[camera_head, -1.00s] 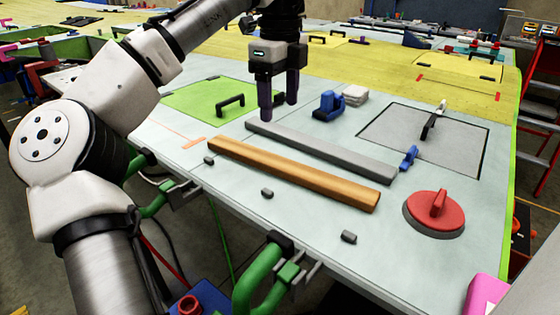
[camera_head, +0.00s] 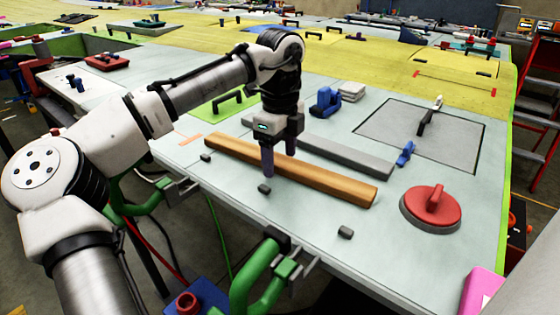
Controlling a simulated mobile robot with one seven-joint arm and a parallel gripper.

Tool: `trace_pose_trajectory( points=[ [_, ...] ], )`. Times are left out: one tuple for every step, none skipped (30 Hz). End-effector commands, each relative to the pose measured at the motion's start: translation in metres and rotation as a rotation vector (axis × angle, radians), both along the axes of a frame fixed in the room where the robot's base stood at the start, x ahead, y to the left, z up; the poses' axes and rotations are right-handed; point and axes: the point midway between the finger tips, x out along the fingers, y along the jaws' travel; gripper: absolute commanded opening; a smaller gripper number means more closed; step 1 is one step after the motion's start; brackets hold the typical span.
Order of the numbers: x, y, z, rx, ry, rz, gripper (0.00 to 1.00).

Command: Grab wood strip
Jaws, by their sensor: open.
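The wood strip (camera_head: 325,182) is a long brown bar lying flat on the pale panel, slanting from upper left to lower right. My gripper (camera_head: 279,164) points down at the left-middle part of the strip. Its fingers are apart, one on the near side of the strip and one on the far side. The near finger hides a short piece of the wood. I cannot tell whether either finger touches it.
A grey strip (camera_head: 352,155) lies behind and parallel to the wood. A red suction cup (camera_head: 431,208) stands at right. Small dark blocks (camera_head: 345,232) sit along the near edge. Green clamps (camera_head: 262,270) grip the panel edge. A blue tool (camera_head: 325,102) stands behind.

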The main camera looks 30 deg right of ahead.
Motion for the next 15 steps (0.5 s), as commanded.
trace_pose_trajectory(
  points=[
    [-0.0002, 0.0001, -0.0008, 0.0, 0.0, 0.0, 0.67],
    [-0.0001, 0.0, -0.0009, 0.0, 0.0, 0.0, 0.67],
    [-0.0002, -0.0001, -0.0009, 0.0, 0.0, -0.001, 0.67],
    [-0.0002, -0.0001, -0.0009, 0.0, 0.0, -0.001, 0.67],
    [-0.0002, -0.0001, -0.0008, 0.0, 0.0, -0.001, 0.67],
    [-0.0002, -0.0001, -0.0008, 0.0, 0.0, -0.001, 0.66],
    [-0.0002, -0.0001, -0.0008, 0.0, 0.0, -0.001, 0.62],
    [-0.0001, -0.0002, -0.0007, 0.0, 0.0, -0.001, 0.58],
    [-0.0001, -0.0002, -0.0007, 0.0, 0.0, -0.001, 0.53],
    [-0.0001, -0.0002, -0.0007, 0.0, 0.0, -0.001, 0.49],
    [-0.0001, -0.0002, -0.0006, 0.0, 0.0, -0.001, 0.45],
    [-0.0001, -0.0002, -0.0006, 0.0, 0.0, -0.001, 0.4],
    [-0.0001, -0.0002, -0.0006, 0.0, 0.0, -0.001, 0.36],
    [-0.0001, -0.0002, -0.0006, 0.0, 0.0, -0.001, 0.32],
    [-0.0001, -0.0002, -0.0006, 0.0, 0.0, -0.001, 0.27]
  ],
)
